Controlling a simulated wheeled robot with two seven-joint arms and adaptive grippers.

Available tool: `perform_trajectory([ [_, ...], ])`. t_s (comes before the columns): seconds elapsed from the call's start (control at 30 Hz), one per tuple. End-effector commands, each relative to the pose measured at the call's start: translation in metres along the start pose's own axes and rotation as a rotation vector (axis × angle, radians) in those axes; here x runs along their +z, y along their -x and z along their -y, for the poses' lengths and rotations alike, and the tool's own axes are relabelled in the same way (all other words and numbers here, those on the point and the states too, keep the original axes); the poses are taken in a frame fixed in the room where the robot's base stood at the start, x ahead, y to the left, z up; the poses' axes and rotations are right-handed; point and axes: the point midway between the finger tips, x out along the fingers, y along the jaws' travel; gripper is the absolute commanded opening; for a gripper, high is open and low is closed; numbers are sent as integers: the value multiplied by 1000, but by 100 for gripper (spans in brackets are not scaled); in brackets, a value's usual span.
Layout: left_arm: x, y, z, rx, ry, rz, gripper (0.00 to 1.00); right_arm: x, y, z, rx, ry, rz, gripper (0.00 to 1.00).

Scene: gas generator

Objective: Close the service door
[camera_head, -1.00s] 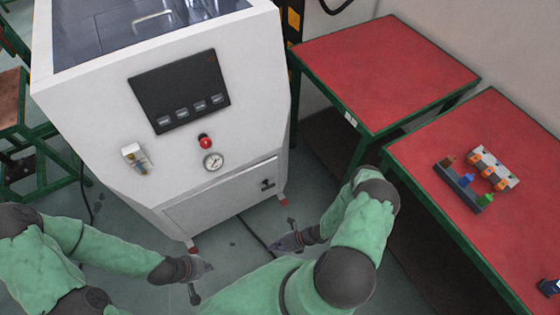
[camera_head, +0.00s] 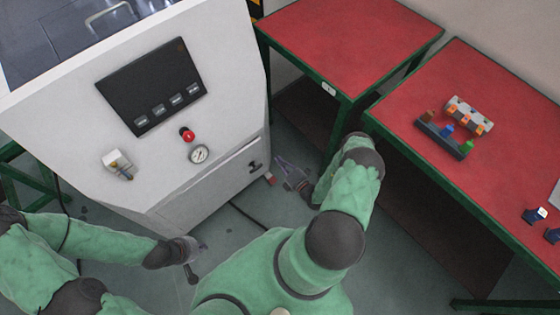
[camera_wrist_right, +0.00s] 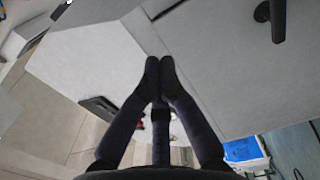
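The service door (camera_head: 212,187) is the pale lower front panel of the white generator, with a black handle (camera_head: 254,167) at its right side. A narrow line shows along its top edge; whether it is fully flush I cannot tell. My right gripper (camera_head: 283,163) is just right of the door's handle side. In the right wrist view its dark fingertips (camera_wrist_right: 160,66) are together with nothing between them, in front of pale panels; the handle (camera_wrist_right: 270,15) is at upper right. My left gripper (camera_head: 203,246) is low, below the door's left part, apart from it; its fingers are unclear.
The generator's front carries a dark control panel (camera_head: 151,88), a red button (camera_head: 187,134) and a gauge (camera_head: 199,154). Red-topped tables (camera_head: 350,35) stand to the right, one bearing coloured parts (camera_head: 447,130). A cable lies on the floor (camera_head: 235,225) below the door.

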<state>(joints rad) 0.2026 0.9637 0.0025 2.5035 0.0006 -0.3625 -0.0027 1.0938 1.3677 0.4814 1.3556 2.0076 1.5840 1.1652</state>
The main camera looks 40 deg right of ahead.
Motion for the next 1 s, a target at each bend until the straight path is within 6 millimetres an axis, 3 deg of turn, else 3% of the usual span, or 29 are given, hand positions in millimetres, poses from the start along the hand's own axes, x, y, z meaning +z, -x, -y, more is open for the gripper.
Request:
perform_trajectory([
  [0.3, 0, -12, 4, 0, 0, 0, 0, -2, -62, 2, 1, 3, -7, 0],
  [0.5, -1, -19, 7, 0, 0, 0, 0, -2, -91, 2, 0, 2, -5, 0],
  [0.7, -1, -22, 8, 0, 0, 0, 0, -2, -106, 1, -1, 1, -3, 0],
  [1.0, -1, -22, 8, 0, 0, 0, 0, -1, -108, 0, -1, 1, -2, 0],
])
